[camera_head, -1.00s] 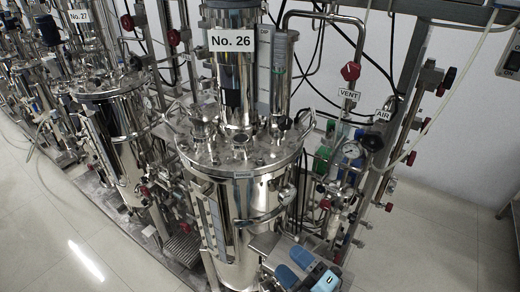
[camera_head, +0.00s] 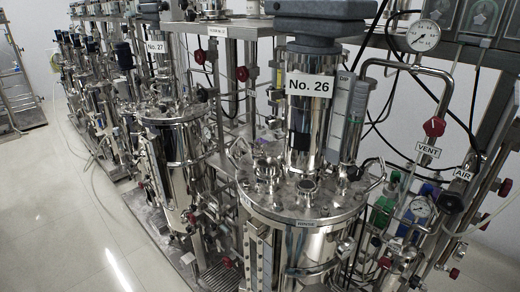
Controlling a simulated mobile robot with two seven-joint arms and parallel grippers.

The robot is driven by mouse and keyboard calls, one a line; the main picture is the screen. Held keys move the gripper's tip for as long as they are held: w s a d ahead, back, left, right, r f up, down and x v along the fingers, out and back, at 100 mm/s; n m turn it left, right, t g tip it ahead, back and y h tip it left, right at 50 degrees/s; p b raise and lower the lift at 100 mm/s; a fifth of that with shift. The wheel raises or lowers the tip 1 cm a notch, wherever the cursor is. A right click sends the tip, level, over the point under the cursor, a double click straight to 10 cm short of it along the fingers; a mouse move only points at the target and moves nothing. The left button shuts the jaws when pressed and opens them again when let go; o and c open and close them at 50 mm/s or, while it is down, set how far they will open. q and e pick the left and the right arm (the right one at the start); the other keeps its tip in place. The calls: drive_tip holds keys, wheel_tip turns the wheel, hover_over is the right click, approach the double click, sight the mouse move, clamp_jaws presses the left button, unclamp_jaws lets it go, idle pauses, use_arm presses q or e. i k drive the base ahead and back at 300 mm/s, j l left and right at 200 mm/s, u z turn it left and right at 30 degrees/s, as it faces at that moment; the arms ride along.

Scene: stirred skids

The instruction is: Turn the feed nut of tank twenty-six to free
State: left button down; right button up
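Tank No. 26 is a shiny steel vessel (camera_head: 263,228) in the middle and right of the head view. Its white sign (camera_head: 310,85) reads "No. 26" and hangs on the steel column above the lid. The round lid (camera_head: 325,205) carries several ports, bolts and fittings. One capped port (camera_head: 307,187) stands at the lid's front, and a small label (camera_head: 306,223) sits on the rim below it. I cannot tell which fitting is the feed nut. The tank's lower part is cut off by the bottom edge. Neither of my grippers is in view.
Tank No. 27 (camera_head: 170,150) stands to the left, with more tanks in a row behind. Pipes with a red VENT valve (camera_head: 434,126), a gauge (camera_head: 423,36) and an AIR valve (camera_head: 450,202) crowd the right. Open floor (camera_head: 60,230) lies at the lower left.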

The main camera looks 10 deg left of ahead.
sight(255, 157)
drive_tip(key=i+j+z, duration=0.2)
drive_tip(key=j, duration=0.4)
drive_tip(key=i+j+z, duration=0.15)
drive_tip(key=j, duration=0.45)
drive_tip(key=j+z, duration=0.2)
drive_tip(key=j, duration=0.45)
drive_tip(key=i, duration=0.4)
drive_tip(key=k, duration=0.4)
